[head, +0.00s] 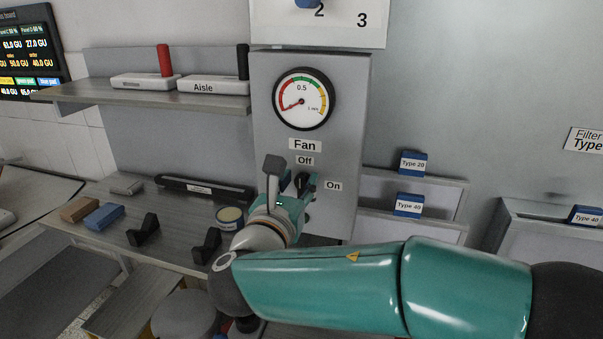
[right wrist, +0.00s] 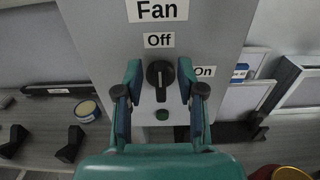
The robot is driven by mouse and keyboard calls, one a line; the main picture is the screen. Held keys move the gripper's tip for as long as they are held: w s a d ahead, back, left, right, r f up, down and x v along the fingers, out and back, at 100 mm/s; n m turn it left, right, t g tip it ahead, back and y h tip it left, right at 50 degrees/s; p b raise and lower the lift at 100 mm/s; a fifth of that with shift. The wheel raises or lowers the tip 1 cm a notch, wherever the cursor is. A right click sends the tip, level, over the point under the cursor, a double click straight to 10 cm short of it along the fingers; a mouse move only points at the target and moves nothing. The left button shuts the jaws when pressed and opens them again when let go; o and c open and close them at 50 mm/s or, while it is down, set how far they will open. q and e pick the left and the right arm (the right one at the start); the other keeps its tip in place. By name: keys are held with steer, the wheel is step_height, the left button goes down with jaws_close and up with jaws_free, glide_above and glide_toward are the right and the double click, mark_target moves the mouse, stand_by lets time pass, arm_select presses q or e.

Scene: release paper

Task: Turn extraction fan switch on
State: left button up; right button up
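The fan switch (right wrist: 160,75) is a round black knob on the grey fan panel (head: 340,90), under the "Off" label (right wrist: 159,40). Its grip bar looks upright, in line with "Off". The "On" label (right wrist: 204,71) is to its right; in the head view it also shows (head: 333,185). My right gripper (head: 291,178) is open in front of the panel. In the right wrist view its fingers (right wrist: 159,82) stand on both sides of the knob with gaps, so it does not grip it. In the head view the fingers partly hide the knob. My left gripper is out of view.
A dial gauge (head: 303,99) is above the switch, its needle at the low red end. A shelf (head: 150,96) with labelled holders is left; blue "Type" boxes (head: 408,205) are right. A round tin (head: 230,215) stands on the left counter.

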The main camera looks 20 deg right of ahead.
steer(key=shift+w+d, duration=0.3)
steer(key=shift+w, duration=0.15)
jaws_close()
steer(key=shift+s, duration=0.1)
